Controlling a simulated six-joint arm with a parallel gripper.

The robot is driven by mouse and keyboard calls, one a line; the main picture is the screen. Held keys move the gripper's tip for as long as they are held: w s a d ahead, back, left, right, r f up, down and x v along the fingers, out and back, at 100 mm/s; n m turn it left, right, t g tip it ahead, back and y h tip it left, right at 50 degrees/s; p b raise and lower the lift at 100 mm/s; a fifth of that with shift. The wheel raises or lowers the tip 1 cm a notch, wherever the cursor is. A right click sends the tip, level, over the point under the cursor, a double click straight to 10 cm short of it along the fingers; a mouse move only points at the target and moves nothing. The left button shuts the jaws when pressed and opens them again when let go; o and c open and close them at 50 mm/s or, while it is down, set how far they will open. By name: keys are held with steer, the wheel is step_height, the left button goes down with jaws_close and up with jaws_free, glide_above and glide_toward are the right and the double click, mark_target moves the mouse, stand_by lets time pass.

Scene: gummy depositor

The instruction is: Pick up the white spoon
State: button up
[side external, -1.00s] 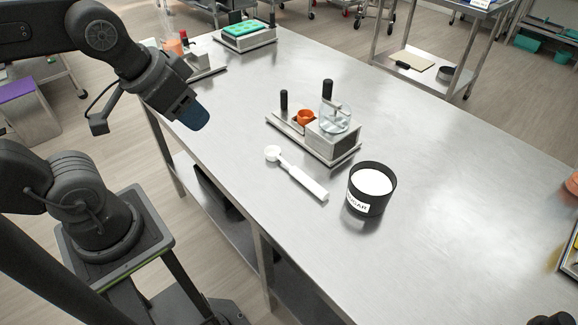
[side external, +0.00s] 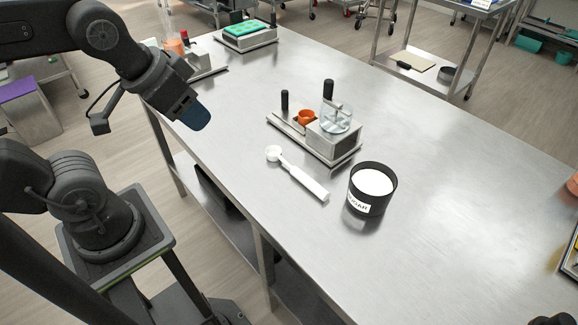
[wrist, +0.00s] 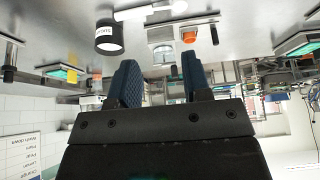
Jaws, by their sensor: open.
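The white spoon (side external: 297,174) lies flat on the steel table, its round bowl towards the left and its thick handle towards the lower right. My gripper (side external: 196,115) hangs above the table's left end, well apart from the spoon and to its upper left. In the wrist view the two blue padded fingers (wrist: 161,80) stand apart with nothing between them. The spoon also shows at the top of the wrist view (wrist: 147,11), beyond the fingers.
A black sugar pot (side external: 371,190) stands just right of the spoon's handle. A metal stand (side external: 333,143) with an orange cup (side external: 306,117) and a glass beaker (side external: 336,119) is behind the spoon. A green mould (side external: 245,29) sits at the far end. The table's right part is mostly clear.

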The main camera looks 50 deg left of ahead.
steer(key=shift+o, duration=1)
